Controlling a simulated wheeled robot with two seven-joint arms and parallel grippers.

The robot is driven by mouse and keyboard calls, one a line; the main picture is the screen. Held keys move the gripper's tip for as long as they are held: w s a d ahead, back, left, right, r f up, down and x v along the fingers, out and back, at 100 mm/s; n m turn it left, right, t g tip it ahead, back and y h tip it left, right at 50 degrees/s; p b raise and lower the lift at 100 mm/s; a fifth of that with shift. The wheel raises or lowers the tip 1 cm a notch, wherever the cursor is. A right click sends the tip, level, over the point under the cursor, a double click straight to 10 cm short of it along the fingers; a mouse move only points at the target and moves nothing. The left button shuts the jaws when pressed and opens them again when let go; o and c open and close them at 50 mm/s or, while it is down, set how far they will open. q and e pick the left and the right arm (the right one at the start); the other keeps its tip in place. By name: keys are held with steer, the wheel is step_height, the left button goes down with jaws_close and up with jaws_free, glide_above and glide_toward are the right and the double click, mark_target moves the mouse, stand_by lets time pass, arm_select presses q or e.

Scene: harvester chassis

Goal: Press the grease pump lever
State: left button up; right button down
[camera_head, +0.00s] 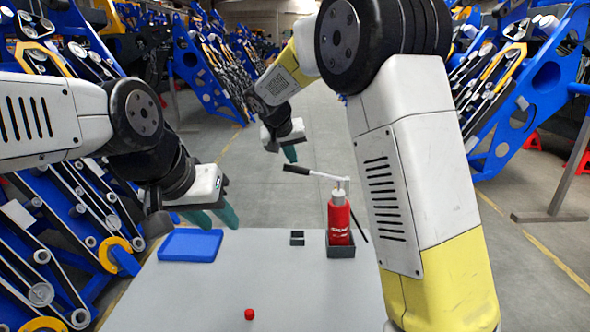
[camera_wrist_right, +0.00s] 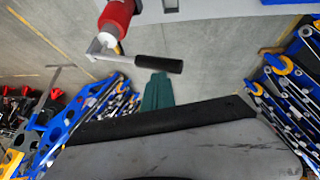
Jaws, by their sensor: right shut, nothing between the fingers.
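The grease pump (camera_head: 339,219) is a red cylinder with a silver head, upright in a dark square holder (camera_head: 341,250) at the table's far right edge. Its lever (camera_head: 322,175) reaches left from the head and ends in a black grip (camera_head: 297,169). My right gripper (camera_head: 290,154) is shut and empty, with its fingertips just above the grip in the head view. In the right wrist view the grip (camera_wrist_right: 158,63) lies by the green fingertips (camera_wrist_right: 157,90); I cannot tell whether they touch. My left gripper (camera_head: 212,214) is open and empty above the table's far left part.
The grey table (camera_head: 215,290) carries a blue tray (camera_head: 191,245), a small red cap-like piece (camera_head: 249,314) and a small dark square holder (camera_head: 297,238). Blue machine frames stand at both sides. Open floor lies beyond the table.

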steer(key=shift+v, duration=1.9)
